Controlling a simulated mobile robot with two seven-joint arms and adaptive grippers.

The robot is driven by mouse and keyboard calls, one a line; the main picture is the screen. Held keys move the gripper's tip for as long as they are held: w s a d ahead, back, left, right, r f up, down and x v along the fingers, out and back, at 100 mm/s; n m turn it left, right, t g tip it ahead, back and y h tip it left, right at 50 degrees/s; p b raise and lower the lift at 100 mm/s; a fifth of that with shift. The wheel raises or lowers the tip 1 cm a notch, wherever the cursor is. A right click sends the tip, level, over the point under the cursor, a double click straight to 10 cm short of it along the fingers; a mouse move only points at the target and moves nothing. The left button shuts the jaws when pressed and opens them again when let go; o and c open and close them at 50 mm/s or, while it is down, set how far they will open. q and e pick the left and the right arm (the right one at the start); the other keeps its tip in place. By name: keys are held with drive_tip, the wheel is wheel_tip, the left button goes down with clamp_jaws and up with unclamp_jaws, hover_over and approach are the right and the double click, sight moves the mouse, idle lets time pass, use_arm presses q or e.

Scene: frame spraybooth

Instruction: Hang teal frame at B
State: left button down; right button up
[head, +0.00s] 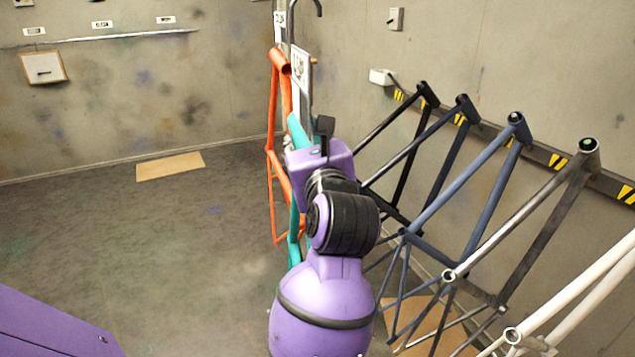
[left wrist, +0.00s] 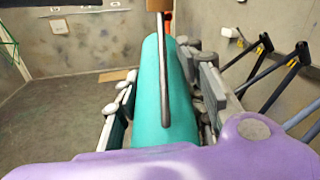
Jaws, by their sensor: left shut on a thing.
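The teal frame (head: 294,245) is mostly hidden behind my left arm and hangs upright near the orange frame (head: 272,165). In the left wrist view, a teal tube (left wrist: 150,95) runs away from the camera between the fingers of my left gripper (left wrist: 166,84), which is shut on it. A thin grey hooked rod (left wrist: 163,70) shows in front of the tube there; I cannot tell whether they touch. In the head view, my left gripper (head: 302,138) is largely covered by its own wrist. A hook (head: 306,4) and label plates (head: 299,80) show above. I cannot read a B.
Several dark and blue-grey frames (head: 462,185) and a white frame (head: 580,290) stand along the right wall beside a hazard-striped rail (head: 543,154). Cardboard (head: 170,165) lies on the floor at the back left.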

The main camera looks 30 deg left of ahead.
use_arm(q)
drive_tip(key=r, duration=0.2)
drive_tip(key=a+r+n+g+y, duration=0.1)
drive_tip(key=r, duration=0.1)
drive_tip(key=w+r+y, duration=0.1)
drive_tip(key=r, duration=0.1)
drive_tip(key=shift+w+a+r+n+g, duration=0.1)
drive_tip(key=shift+a+r+n+g, duration=0.25)
drive_tip(key=shift+n+g, duration=0.05)
drive_tip(key=shift+w+d+r, duration=0.1)
drive_tip(key=shift+d+r, duration=0.1)
drive_tip(key=shift+r, duration=0.7)
